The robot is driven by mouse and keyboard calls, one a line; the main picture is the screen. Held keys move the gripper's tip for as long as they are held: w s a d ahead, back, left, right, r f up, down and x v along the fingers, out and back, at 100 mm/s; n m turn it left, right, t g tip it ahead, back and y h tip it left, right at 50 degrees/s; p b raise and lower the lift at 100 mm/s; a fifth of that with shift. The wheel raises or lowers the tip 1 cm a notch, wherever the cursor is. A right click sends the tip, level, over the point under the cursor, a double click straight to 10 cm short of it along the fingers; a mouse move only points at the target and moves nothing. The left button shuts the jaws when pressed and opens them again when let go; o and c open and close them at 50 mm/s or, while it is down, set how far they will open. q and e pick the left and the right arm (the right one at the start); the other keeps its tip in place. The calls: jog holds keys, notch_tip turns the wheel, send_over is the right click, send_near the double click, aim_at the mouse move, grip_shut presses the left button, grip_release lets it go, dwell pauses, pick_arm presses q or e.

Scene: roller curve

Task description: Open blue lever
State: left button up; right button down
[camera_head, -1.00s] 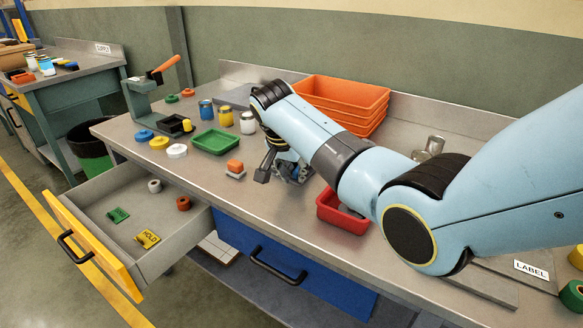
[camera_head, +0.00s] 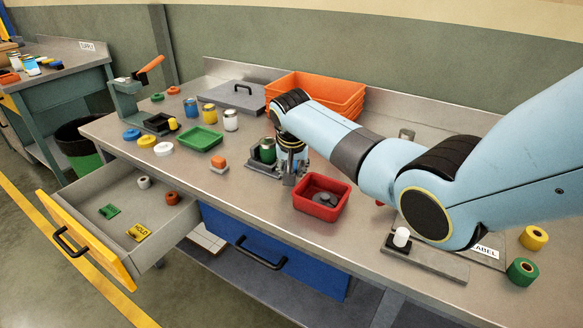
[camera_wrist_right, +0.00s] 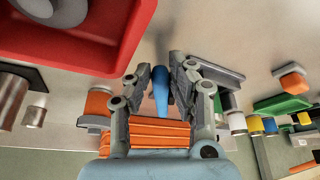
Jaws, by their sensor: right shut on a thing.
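The blue lever (camera_wrist_right: 160,92) shows in the right wrist view as a rounded blue handle between the two grey fingers of my right gripper (camera_wrist_right: 161,72). My right gripper is shut on it. In the head view my right gripper (camera_head: 290,172) points down at a grey fixture (camera_head: 262,168) on the bench, beside a green jar (camera_head: 267,151) that stands in the fixture. The lever's base and pivot are hidden by my gripper and wrist. My left gripper is not in view.
A red tray (camera_head: 321,205) stands just right of my right gripper. Orange bins (camera_head: 317,92) are stacked behind. An orange block (camera_head: 220,161) and a green tray (camera_head: 199,139) lie to the left. A yellow-fronted drawer (camera_head: 85,240) stands open at the left.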

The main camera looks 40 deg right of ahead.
jog(key=c, duration=1.2)
grip_release()
jog(key=shift+r, duration=0.1)
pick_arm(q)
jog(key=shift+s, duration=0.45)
pick_arm(e)
jog(key=v, duration=1.1)
jog(key=shift+s+r, duration=0.15)
jog(key=shift+r, duration=0.15)
jog(key=shift+a, duration=0.1)
